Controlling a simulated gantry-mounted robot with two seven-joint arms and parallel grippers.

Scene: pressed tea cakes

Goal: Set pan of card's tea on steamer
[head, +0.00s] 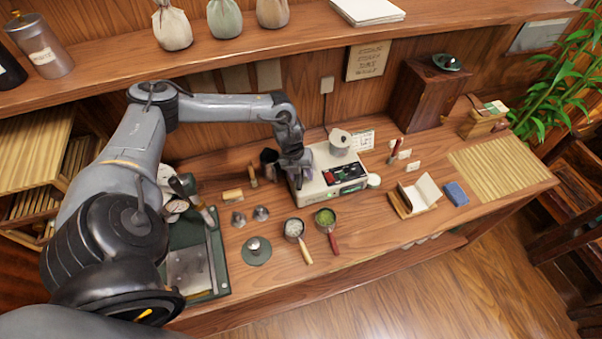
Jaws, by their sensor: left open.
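The steamer (318,190) is a pale box with a dark red-buttoned panel, and a grey metal pot (340,143) stands on its back part. Two small pans sit in front of it: a pan of pale tea (294,228) with a light wooden handle, and a pan of green tea (325,217) with a red handle. A white card (364,140) with print too small to read stands behind the steamer. My left gripper (298,181) is open, pointing down at the steamer's left end; its fingertips are partly unclear. My right gripper is out of view.
Two small metal weights (261,213) and a round green mat (257,253) lie left of the pans. An open booklet (424,192), a blue cloth (456,193) and a bamboo mat (500,165) are right. The front centre-right counter is clear.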

